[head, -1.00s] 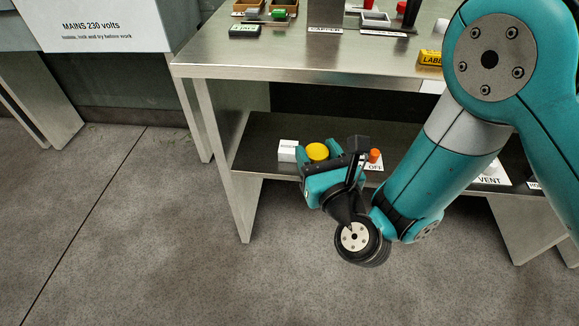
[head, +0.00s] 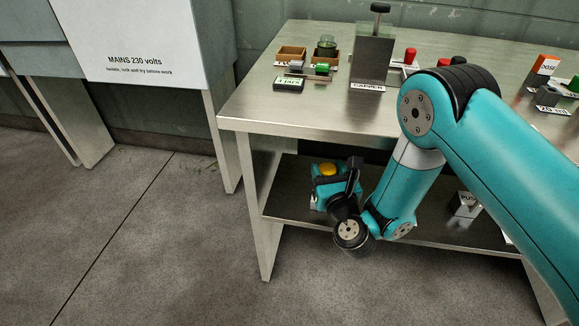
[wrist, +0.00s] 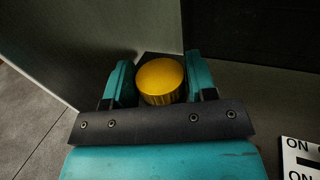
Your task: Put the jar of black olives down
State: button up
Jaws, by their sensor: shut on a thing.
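The jar of black olives shows its yellow lid (head: 327,169) in the head view, at my gripper over the lower shelf (head: 290,190). In the wrist view the yellow lid (wrist: 161,81) sits between the two teal fingers of my gripper (wrist: 160,84), which are shut on the jar. The jar's body and its base are hidden below the lid and behind the gripper. I cannot tell whether the base touches the shelf.
A metal side panel (wrist: 100,45) of the table stands close left of the gripper. An ON label (wrist: 301,160) lies to the right in the wrist view. The tabletop (head: 300,112) is above, with a holder (head: 373,60) and small trays at the back.

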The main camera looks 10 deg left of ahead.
jog(key=shift+w+d, duration=0.1)
jog(key=shift+w, duration=0.35)
jog(key=shift+w+f, duration=0.1)
jog(key=shift+f, duration=0.2)
jog(key=f+b, duration=0.2)
jog(key=shift+a+f, duration=0.3)
jog(key=shift+f, duration=0.05)
jog(key=shift+a+f+b, duration=0.15)
jog(key=shift+f+b, duration=0.15)
jog(key=shift+b, duration=0.05)
jog(key=shift+s+r, duration=0.15)
jog(key=shift+s, duration=0.05)
jog(key=shift+f, duration=0.2)
jog(key=o, duration=1.1)
jog(key=shift+r, duration=0.1)
